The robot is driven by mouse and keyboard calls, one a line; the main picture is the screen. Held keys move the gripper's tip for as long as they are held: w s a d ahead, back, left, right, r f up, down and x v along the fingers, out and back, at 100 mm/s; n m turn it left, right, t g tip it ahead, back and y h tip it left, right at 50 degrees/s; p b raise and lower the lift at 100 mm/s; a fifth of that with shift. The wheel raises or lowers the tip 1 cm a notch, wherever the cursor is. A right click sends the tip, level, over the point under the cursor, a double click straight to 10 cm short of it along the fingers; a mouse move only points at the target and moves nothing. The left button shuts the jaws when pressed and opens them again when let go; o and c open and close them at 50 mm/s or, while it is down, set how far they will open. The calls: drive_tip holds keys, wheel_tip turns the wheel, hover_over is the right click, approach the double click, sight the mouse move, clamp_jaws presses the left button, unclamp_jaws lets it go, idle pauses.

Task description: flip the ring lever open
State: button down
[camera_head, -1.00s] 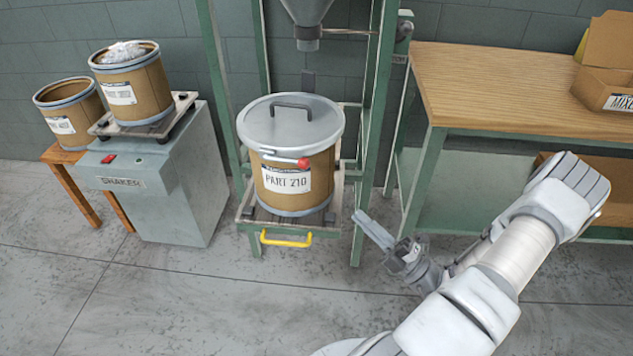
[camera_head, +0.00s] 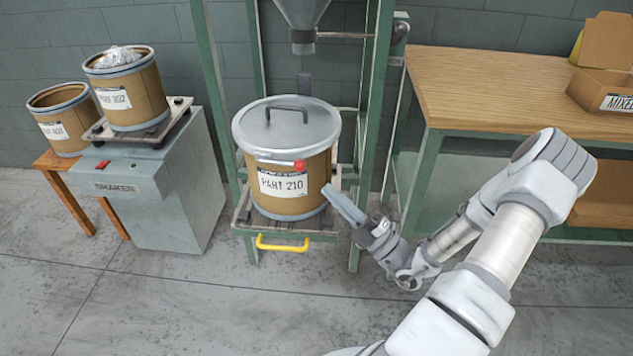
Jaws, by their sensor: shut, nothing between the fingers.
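A brown drum (camera_head: 284,185) labelled PART 210 stands on a low platform inside a green frame. A grey lid (camera_head: 286,126) with a dark handle covers it. The ring lever (camera_head: 278,162) is a pale bar with a red tip (camera_head: 299,166), lying along the front of the drum just under the lid's edge. My gripper (camera_head: 331,189) is shut and empty, just right of the drum's lower side and below the lever's red tip. It points up and left. I cannot tell whether the fingertips touch the drum.
A yellow handle (camera_head: 284,243) sticks out at the platform's front. A green frame post (camera_head: 370,120) stands right of the drum. A wooden bench (camera_head: 490,85) is at the right. A shaker (camera_head: 165,185) with a drum on top stands at the left. Floor in front is clear.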

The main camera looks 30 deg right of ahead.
drive_tip(key=b+x, duration=0.1)
drive_tip(key=x, duration=0.4)
drive_tip(key=shift+w+r, duration=0.1)
drive_tip(key=shift+r, duration=0.1)
